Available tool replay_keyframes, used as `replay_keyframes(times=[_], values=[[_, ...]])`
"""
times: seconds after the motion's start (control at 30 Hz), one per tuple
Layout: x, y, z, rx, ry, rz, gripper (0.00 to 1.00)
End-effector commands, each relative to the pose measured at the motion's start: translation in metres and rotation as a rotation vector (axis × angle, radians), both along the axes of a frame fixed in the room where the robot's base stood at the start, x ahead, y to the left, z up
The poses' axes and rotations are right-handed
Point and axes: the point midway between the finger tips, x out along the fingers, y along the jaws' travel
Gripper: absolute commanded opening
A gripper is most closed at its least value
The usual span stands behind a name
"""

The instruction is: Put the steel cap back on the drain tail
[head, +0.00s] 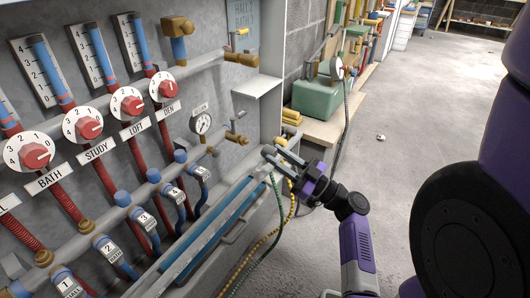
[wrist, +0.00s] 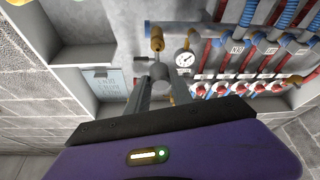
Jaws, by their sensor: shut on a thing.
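My gripper (head: 274,148) is raised in front of the wall panel, right of the pressure gauge. In the wrist view my gripper (wrist: 158,76) is shut on a small round grey piece, the steel cap (wrist: 158,70), held at the fingertips. In the head view the fingers hide most of it. The brass drain tail (head: 236,138) sits at the right end of the lower manifold, to the upper left of my fingertips. It also shows in the wrist view (wrist: 157,40), beyond the cap and apart from it in the picture.
The pressure gauge (head: 202,123) is left of the drain tail. Flow dials (head: 166,86) and numbered blue valves (head: 178,192) line the panel. A bench with a green machine (head: 316,98) stands right.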

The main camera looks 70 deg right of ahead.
Motion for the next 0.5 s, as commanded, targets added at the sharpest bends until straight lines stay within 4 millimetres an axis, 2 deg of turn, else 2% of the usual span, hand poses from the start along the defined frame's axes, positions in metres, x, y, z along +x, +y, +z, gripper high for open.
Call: replay_keyframes(times=[0.17,0.5], values=[[0.005,-0.001,0.001,-0.002,-0.004,0.001,0.0],[0.029,-0.006,0.001,-0.002,-0.003,0.003,0.0]])
